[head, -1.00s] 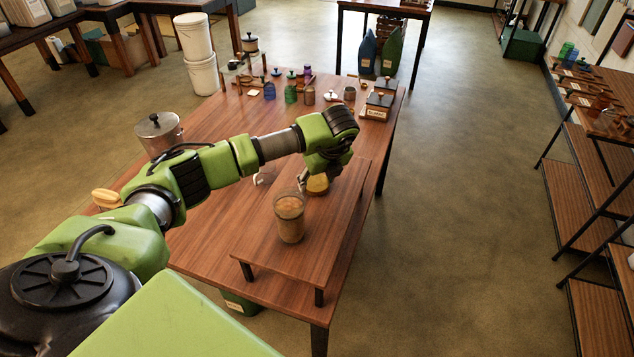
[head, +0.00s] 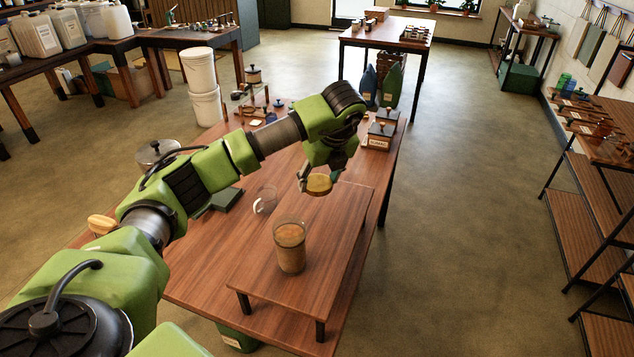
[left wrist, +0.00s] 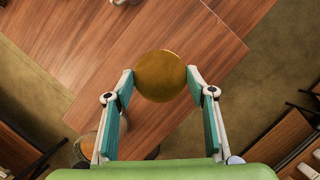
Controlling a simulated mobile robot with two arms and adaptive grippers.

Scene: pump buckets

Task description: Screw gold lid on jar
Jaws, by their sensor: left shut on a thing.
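The gold lid (head: 319,184) is round and flat and is held by my left gripper (head: 318,180) above the low wooden riser (head: 338,215). In the left wrist view the gold lid (left wrist: 161,76) sits between the fingertips of my left gripper (left wrist: 161,82). The jar (head: 290,246) is clear, open at the top and filled with brownish-orange contents. It stands upright on the riser, below and slightly left of the lid, apart from it. The jar also shows partly at the lower left of the left wrist view (left wrist: 86,148). My right gripper is not in view.
A glass mug (head: 265,200) and a dark green block (head: 225,199) stand on the table left of the riser. A metal pot (head: 157,153) is at the table's left edge. Labelled boxes (head: 379,138) stand at the back right. The riser around the jar is clear.

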